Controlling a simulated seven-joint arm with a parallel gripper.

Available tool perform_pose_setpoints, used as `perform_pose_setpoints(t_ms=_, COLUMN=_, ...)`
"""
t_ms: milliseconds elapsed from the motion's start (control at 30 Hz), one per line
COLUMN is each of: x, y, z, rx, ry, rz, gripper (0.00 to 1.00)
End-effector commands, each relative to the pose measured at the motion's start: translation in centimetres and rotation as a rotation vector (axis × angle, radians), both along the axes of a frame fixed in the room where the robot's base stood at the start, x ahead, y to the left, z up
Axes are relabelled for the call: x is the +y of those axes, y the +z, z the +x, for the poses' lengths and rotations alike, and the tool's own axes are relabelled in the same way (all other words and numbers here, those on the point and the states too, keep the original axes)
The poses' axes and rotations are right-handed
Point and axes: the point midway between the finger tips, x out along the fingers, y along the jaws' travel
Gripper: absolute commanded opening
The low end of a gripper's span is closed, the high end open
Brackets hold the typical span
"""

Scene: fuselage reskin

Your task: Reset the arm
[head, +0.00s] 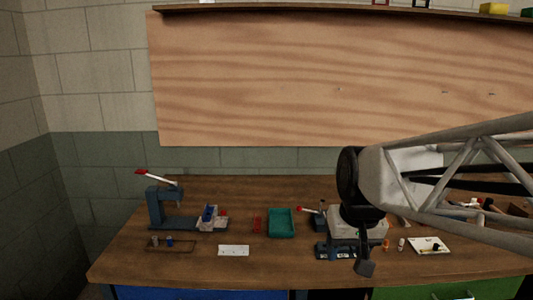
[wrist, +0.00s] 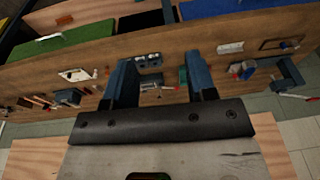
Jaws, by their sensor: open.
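My gripper (head: 365,266) hangs over the right half of the wooden workbench (head: 200,262) in the head view, and my arm comes in from the right edge. In the wrist view my gripper (wrist: 158,75) shows two blue-grey fingers set wide apart, open, with nothing held between them. Bench items show beyond the fingers. In the head view my arm and gripper hide part of the bench's right side and a grey device behind them.
A lever press (head: 157,207) stands at the bench's left. Another white plate (head: 429,246) lies at right. A wooden board covers the wall. The bench's front left is clear.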

Motion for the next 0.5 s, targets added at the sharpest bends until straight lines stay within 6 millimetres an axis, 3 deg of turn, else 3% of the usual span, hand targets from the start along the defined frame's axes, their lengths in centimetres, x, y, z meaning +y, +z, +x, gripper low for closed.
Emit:
perform_pose_setpoints(t_ms=300, x=-2.0, y=-2.2, z=-7.4, rx=-0.027, ry=-0.024, rz=-0.034, gripper=0.52)
perform_pose_setpoints(t_ms=500, x=-2.7, y=-3.5, z=-10.5, rx=-0.037, ry=-0.034, rz=-0.05, gripper=0.52)
